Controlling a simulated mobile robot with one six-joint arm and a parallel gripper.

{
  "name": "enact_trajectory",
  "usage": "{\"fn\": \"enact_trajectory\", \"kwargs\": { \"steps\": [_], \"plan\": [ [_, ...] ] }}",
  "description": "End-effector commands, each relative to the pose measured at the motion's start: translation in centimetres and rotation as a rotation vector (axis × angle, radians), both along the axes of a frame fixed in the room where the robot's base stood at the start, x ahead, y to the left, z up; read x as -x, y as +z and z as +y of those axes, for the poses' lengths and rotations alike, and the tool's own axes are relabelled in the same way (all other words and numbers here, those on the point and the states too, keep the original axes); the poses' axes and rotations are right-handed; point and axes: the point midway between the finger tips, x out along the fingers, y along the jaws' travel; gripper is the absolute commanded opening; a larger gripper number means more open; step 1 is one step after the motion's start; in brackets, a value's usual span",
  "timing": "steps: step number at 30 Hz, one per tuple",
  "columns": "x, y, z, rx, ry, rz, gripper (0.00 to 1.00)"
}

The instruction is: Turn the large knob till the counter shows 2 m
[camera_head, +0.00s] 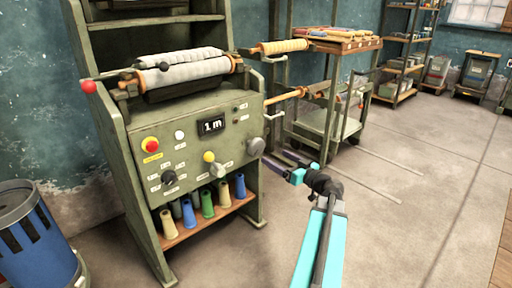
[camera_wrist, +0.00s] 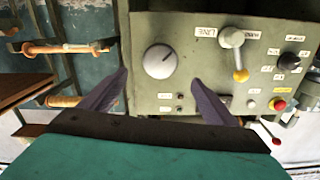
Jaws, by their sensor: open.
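The large knob (camera_head: 256,147) is a round grey knob at the right of the green machine's front panel. My gripper (camera_head: 283,160) is in front of the panel, right of and slightly below the knob in the head view. In the wrist view my gripper (camera_wrist: 161,77) is open and empty, its dark fingers either side of the knob, not touching it.
A lever with a yellow ball (camera_head: 209,157) sits beside the knob, with a small dark dial (camera_head: 169,178) and a red stop button (camera_head: 151,145) farther left. Colored cones stand on the shelf (camera_head: 212,221) below. A trolley (camera_head: 322,125) stands behind. Floor is clear at right.

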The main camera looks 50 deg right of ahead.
Motion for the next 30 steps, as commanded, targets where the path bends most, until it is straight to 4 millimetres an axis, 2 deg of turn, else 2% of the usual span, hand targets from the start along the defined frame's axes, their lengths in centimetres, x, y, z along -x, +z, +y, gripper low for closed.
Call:
{"fn": "enact_trajectory", "kwargs": {
  "steps": [8, 24, 30],
  "plan": [
    [-2.6, -0.2, -0.2, -0.001, 0.003, 0.001, 0.82],
    [-10.3, -0.2, -0.8, 0.0, 0.003, 0.001, 0.82],
    [-12.5, -0.2, -0.9, 0.0, 0.003, 0.001, 0.82]
  ]
}}
